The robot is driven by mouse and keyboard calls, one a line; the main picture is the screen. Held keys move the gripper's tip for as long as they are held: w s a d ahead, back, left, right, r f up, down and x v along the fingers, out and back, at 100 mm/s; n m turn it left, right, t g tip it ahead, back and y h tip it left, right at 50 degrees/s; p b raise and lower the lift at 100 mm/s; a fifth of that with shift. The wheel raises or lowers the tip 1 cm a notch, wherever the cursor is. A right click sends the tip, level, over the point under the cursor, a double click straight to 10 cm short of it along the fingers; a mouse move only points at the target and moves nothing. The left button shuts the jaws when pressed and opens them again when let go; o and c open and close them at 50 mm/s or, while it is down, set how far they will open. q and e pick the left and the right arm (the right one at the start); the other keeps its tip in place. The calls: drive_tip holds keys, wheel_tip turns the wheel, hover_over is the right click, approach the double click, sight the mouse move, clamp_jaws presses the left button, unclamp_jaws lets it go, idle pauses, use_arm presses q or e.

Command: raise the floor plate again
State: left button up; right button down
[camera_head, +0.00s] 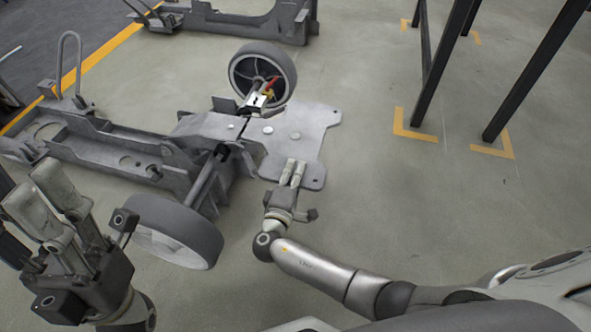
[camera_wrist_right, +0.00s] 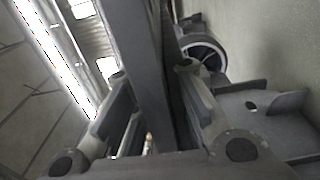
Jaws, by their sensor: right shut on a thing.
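The floor plate (camera_head: 310,125) is a flat grey metal panel with rounded lugs and round studs, at the end of the near chassis (camera_head: 110,150). My right gripper (camera_head: 294,172) is shut on the plate's near edge. In the right wrist view the plate (camera_wrist_right: 150,65) runs as a dark band between the two fingers (camera_wrist_right: 155,115). How high the plate stands off the floor is hard to tell. My left gripper (camera_head: 48,198) is raised at the lower left, apart from the plate; its fingers stand apart with nothing between them.
One wheel (camera_head: 290,70) stands behind the plate, with a small red-handled part (camera_head: 270,85) beside it. Another wheel (camera_head: 190,238) lies close to my left gripper. A second chassis (camera_head: 240,22) is at the back. Dark posts (camera_head: 530,75) stand at the right. The floor right of the plate is clear.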

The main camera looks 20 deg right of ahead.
drive_tip(key=shift+w+r, duration=0.15)
drive_tip(key=shift+r, duration=0.2)
drive_tip(key=c, duration=1.5)
unclamp_jaws()
drive_tip(key=shift+a, duration=0.1)
drive_tip(key=shift+f, duration=0.15)
drive_tip(key=shift+s+a, duration=0.15)
drive_tip(key=shift+s, duration=0.15)
drive_tip(key=v, duration=1.1)
drive_tip(key=shift+s+a, duration=0.15)
